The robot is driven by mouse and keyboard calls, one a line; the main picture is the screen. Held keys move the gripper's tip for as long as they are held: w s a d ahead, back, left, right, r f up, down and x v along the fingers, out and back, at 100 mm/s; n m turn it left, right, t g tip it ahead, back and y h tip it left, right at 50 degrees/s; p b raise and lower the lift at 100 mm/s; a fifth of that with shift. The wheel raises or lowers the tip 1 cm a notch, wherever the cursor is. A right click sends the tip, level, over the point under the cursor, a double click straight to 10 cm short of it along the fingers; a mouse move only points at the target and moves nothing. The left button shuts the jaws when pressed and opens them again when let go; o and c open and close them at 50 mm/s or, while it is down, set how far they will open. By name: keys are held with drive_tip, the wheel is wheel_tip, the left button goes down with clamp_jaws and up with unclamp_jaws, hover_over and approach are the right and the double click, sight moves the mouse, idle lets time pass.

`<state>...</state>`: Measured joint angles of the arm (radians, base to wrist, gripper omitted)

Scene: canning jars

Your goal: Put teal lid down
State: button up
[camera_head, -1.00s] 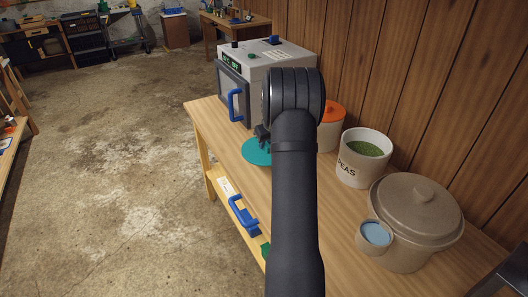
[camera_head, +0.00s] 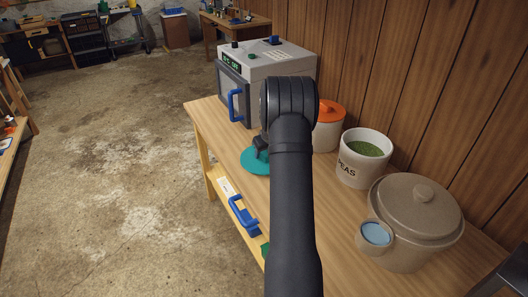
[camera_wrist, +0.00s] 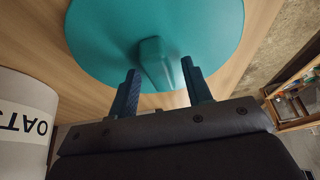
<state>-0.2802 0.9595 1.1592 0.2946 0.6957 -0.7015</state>
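The teal lid (camera_head: 255,167) lies flat, handle up, on the wooden bench in front of the oven; it looks to be resting on the bench top. In the wrist view the teal lid (camera_wrist: 100,30) fills the upper middle, with its bar handle (camera_wrist: 154,64) pointing towards me. My gripper (camera_wrist: 160,70) has one finger on each side of the handle, with small gaps showing, so it looks open around it. In the head view my gripper (camera_head: 262,147) is just above the lid, partly hidden by my arm.
A grey oven (camera_head: 267,60) with a blue handle stands behind the lid. To the right are an orange-lidded jar (camera_head: 326,135), a PEAS jar (camera_head: 352,174) and a lidded beige pot (camera_head: 415,215). The wrist view shows an OATS jar (camera_wrist: 22,120) close on the left.

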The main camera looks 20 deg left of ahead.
drive_tip(key=v, duration=1.2)
drive_tip(key=shift+r, duration=0.2)
drive_tip(key=shift+f, duration=0.1)
drive_tip(key=x, duration=1.2)
drive_tip(key=shift+r, duration=1.4)
drive_tip(key=shift+f, duration=0.1)
